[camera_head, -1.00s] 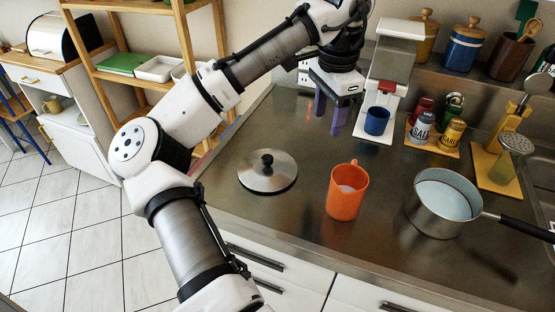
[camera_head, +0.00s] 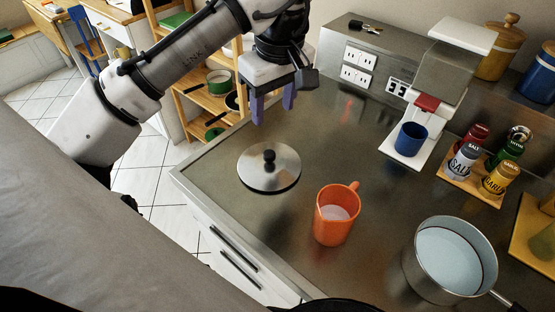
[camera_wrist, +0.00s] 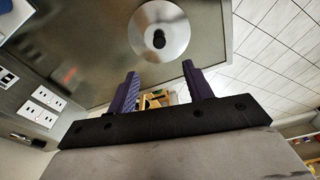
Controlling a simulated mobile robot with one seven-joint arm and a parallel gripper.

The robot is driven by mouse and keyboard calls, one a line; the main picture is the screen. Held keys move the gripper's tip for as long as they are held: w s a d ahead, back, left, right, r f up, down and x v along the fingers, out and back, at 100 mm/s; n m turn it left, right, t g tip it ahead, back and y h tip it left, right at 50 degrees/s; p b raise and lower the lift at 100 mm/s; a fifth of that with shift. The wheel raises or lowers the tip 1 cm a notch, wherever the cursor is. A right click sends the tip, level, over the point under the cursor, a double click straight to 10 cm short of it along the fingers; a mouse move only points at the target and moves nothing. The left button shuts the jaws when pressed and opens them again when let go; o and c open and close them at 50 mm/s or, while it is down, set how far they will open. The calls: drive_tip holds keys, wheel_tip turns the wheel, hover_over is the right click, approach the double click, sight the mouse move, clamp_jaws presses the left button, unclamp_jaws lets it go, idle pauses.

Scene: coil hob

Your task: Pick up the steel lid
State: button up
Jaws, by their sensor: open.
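The steel lid (camera_head: 270,170) is a round, shiny disc with a black knob (camera_head: 269,156) at its centre. It lies flat on the metal counter, left of the orange mug, in the head view. My gripper (camera_head: 273,108) is open and empty, with purple fingers pointing down. It hangs above the counter, behind the lid in the head view, and does not touch it. In the wrist view the lid (camera_wrist: 159,31) shows at the top, beyond the fingertips (camera_wrist: 160,75), with its knob (camera_wrist: 159,39) seen from above.
An orange mug (camera_head: 336,222) stands just right of the lid, and a steel pot (camera_head: 410,266) farther right. A coffee machine with a blue cup (camera_head: 409,139) and a spice tray (camera_head: 470,186) stand behind. Power sockets (camera_head: 356,66) line the back. The counter's left edge is near the lid.

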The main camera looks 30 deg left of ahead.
hover_over(269, 153)
drive_tip(key=f, duration=0.5)
drive_tip(key=d+f, duration=0.1)
drive_tip(key=f, duration=0.2)
drive_tip(key=shift+s+p, duration=0.3)
drive_tip(key=shift+s, duration=0.05)
drive_tip(key=shift+w+a+f+p, duration=0.15)
drive_tip(key=shift+f+p, duration=0.1)
drive_tip(key=shift+f, duration=0.65)
drive_tip(key=shift+a+f+p, duration=0.1)
drive_tip(key=shift+f+p, duration=0.2)
drive_tip(key=shift+f, duration=0.65)
drive_tip(key=shift+w+a+f+p, duration=0.15)
drive_tip(key=shift+f+p, duration=0.1)
drive_tip(key=shift+f, duration=0.65)
clamp_jaws()
